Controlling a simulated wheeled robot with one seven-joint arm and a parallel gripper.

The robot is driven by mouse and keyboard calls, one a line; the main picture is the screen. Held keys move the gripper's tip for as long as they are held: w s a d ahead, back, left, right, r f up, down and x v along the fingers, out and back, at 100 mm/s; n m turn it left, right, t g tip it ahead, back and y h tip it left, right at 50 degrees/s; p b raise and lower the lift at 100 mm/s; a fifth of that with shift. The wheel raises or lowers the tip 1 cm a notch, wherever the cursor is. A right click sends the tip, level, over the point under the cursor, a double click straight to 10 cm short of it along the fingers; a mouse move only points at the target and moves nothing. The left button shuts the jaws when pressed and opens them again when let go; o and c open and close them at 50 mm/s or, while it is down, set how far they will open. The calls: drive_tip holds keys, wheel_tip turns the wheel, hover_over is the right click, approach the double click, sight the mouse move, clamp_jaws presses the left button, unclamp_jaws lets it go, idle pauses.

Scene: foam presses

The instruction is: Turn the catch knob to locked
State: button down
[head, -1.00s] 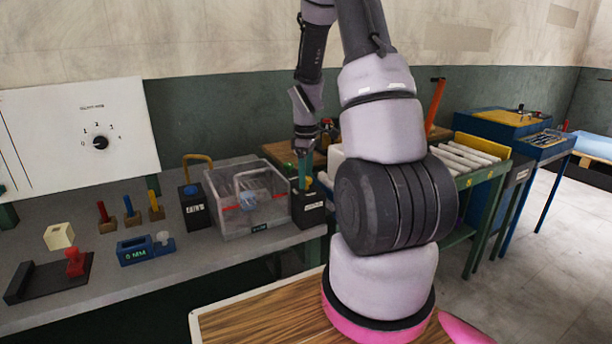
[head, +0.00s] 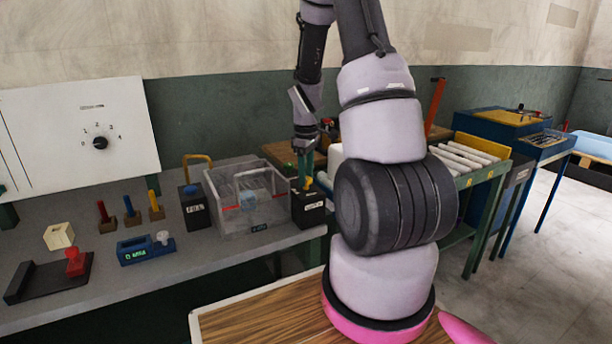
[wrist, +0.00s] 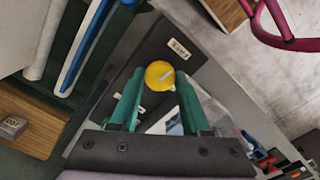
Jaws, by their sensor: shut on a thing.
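In the wrist view the green fingers of my gripper (wrist: 158,82) are shut on the knob, one on each side. In the head view my gripper (head: 304,176) points down onto the black box (head: 308,207) at the right end of the grey bench. Only a little of the knob (head: 309,183) shows there beside the fingers.
A clear box (head: 240,220) stands just left of the black box. Another black box with a blue knob (head: 193,210) and a yellow hoop (head: 198,160) stand farther left. A dial panel (head: 80,140) stands behind.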

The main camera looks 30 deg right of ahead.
drive_tip(key=m, duration=0.4)
drive_tip(key=shift+m, duration=0.3)
drive_tip(key=m, duration=0.3)
drive_tip(key=shift+m, duration=0.3)
drive_tip(key=m, duration=0.3)
drive_tip(key=shift+m, duration=2.3)
drive_tip(key=shift+c, duration=1.8)
unclamp_jaws()
wheel_tip(320, 180, up, 11)
